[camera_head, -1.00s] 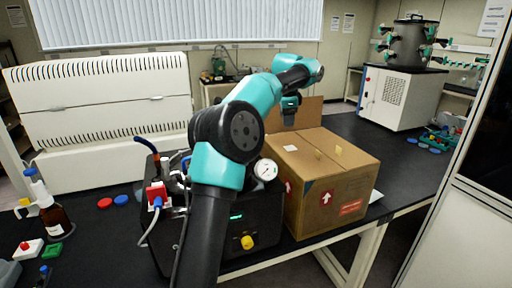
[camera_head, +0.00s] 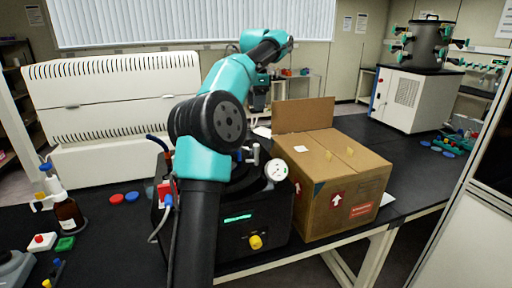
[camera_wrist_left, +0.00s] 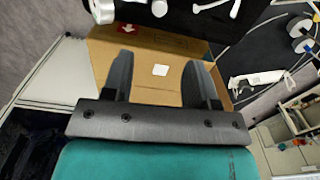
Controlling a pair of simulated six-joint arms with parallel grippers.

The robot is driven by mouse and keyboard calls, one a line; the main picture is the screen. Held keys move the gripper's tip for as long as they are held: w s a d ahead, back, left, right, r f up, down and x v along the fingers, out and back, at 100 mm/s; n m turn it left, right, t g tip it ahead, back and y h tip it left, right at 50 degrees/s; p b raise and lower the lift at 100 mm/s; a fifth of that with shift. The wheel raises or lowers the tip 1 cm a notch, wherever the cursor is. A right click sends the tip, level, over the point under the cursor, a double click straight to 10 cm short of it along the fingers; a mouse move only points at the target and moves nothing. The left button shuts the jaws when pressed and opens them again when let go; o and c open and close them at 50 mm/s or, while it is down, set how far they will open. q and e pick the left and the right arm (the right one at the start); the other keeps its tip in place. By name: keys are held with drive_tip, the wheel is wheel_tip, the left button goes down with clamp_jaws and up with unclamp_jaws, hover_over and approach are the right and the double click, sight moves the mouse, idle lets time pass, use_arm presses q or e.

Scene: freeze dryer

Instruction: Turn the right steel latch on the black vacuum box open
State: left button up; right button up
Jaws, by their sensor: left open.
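The black vacuum box (camera_head: 270,225) stands on the bench behind my left arm, with a lit green display, a yellow knob (camera_head: 255,242) and a round white gauge (camera_head: 276,170). Pale metal fittings (camera_head: 251,153) show on its top, partly hidden by the arm. In the left wrist view, pale metal bars (camera_wrist_left: 212,7) lie on a black surface at the top edge; I cannot tell which is the right latch. My left gripper (camera_head: 258,104) points down behind the vacuum box. Its two fingers (camera_wrist_left: 158,80) are apart and empty, with cardboard below them. My right gripper is out of view.
A cardboard box (camera_head: 335,185) with a raised flap stands close to the right of the vacuum box. A white ribbed machine (camera_head: 112,105) stands at the back left. A brown bottle (camera_head: 67,213) and coloured caps are on the left. Bare bench lies behind the cardboard box.

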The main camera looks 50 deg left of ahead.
sight(256, 145)
use_arm(q)
wheel_tip(256, 145, down, 17)
drive_tip(key=shift+r, duration=0.2)
idle(0.5)
drive_tip(key=shift+c, duration=0.5)
drive_tip(key=c, duration=0.8)
